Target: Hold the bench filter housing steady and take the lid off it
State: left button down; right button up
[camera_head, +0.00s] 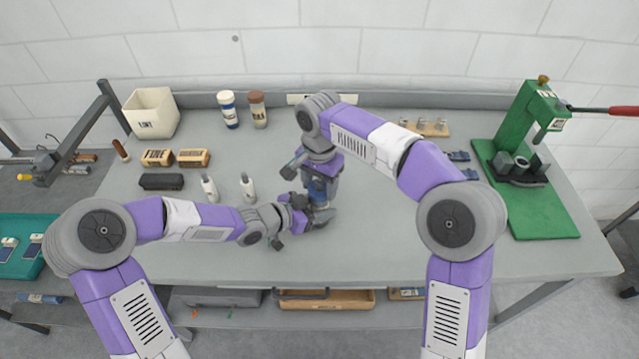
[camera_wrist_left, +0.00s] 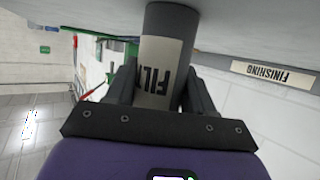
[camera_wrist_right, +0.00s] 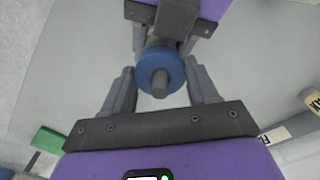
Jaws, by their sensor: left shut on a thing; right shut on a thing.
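The bench filter housing is a grey cylinder with a pale label reading "FILT", seen in the left wrist view (camera_wrist_left: 168,22); its foot is at the table surface. My left gripper (camera_head: 303,213) is shut around its side, with a finger on either side of the label. The blue round lid (camera_wrist_right: 153,62) with a grey centre knob faces the right wrist camera. My right gripper (camera_head: 318,183) comes from above and its fingers are shut on the lid. I cannot tell whether the lid sits on the housing or is slightly raised, since the grippers hide the joint.
Two white bottles (camera_head: 248,188) stand just left of the grippers. Brushes (camera_head: 193,158) and a white bin (camera_head: 152,112) are farther left. Two shakers (camera_head: 257,110) stand at the back. A green press (camera_head: 530,160) is on the right. The table's (camera_head: 400,235) front right is clear.

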jog(key=n, duration=0.4)
jog(key=o, duration=1.2)
jog(key=shift+c, duration=0.2)
jog(key=shift+r, duration=0.1)
notch_tip(320, 180, up, 4)
jog(key=shift+r, duration=0.15)
jog(key=shift+c, duration=0.3)
notch_tip(320, 180, up, 3)
jog(key=m, duration=0.6)
jog(key=shift+r, duration=0.15)
jog(key=shift+f, duration=3.9)
